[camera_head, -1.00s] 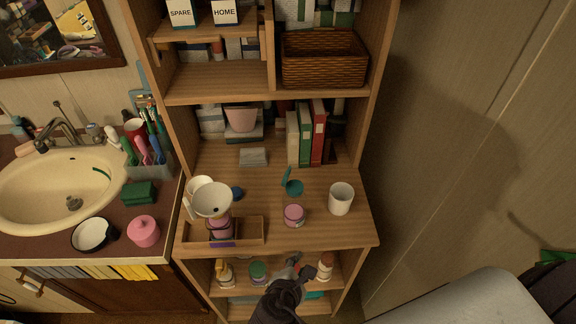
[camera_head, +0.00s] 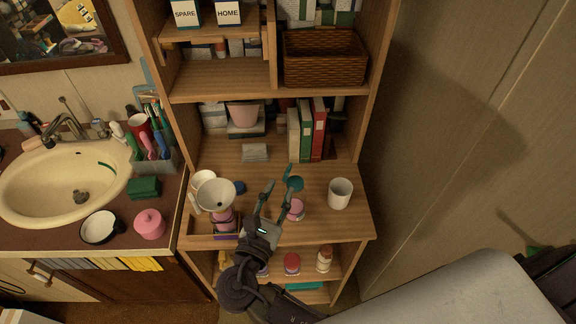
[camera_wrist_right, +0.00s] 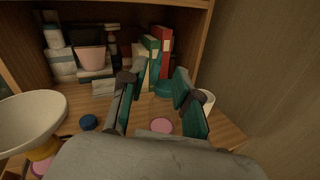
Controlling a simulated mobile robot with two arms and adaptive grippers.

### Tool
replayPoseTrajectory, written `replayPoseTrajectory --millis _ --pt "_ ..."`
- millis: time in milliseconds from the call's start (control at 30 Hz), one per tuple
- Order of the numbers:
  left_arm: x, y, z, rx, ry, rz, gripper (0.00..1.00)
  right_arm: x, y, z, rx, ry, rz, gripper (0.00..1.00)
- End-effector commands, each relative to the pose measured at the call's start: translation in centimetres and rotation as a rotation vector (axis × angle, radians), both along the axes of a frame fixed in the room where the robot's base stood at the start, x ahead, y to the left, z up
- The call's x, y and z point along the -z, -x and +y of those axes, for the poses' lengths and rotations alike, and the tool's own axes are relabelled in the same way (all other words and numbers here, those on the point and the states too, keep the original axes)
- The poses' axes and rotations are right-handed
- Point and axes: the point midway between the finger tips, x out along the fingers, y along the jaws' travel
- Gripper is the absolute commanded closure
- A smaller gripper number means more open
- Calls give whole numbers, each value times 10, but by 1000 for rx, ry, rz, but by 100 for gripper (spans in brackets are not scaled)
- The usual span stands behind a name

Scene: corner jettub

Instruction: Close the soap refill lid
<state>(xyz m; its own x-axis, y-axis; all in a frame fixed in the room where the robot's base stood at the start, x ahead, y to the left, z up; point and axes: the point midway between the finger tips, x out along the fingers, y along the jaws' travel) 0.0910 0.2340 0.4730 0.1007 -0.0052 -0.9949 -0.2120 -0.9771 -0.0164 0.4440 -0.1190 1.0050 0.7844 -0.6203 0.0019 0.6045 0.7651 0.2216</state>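A small teal container (camera_head: 294,184) stands on the wooden shelf, with a raised teal flap at its back left that looks like its open lid (camera_head: 287,172). I take it as the soap refill, but no label is readable. A pink-topped jar (camera_head: 296,210) stands just in front of it, partly behind my finger. My right gripper (camera_head: 280,188) is open and empty, its fingers pointing back toward the teal container. In the right wrist view, the teal container (camera_wrist_right: 165,88) shows beyond and between the spread fingers (camera_wrist_right: 154,76). My left gripper is not in view.
A white mug (camera_head: 340,194) stands right of the teal container. A white funnel (camera_head: 215,195) sits over a bottle to the left, near a dark blue cap (camera_wrist_right: 88,122). Binders (camera_head: 306,130) and a pink pot (camera_head: 243,114) stand behind. A side wall bounds the right.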

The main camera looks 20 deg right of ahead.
Motion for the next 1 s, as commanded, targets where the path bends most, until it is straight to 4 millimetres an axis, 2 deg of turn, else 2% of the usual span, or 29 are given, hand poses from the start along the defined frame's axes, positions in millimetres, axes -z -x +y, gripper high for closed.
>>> replayPoseTrajectory --millis 100,300,500,767,967,1000 --pt "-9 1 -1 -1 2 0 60 -3 -20 -16 1 3 -1 69" --pt "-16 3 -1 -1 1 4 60 -2 -44 -35 0 1 -1 69" --pt "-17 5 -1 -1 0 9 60 0 -54 -43 1 -2 1 69" --pt "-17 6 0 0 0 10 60 0 -54 -44 1 -3 0 69" --pt "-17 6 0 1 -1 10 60 0 -54 -43 1 -3 0 100" --pt "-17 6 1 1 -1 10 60 0 -54 -43 1 -3 0 100"
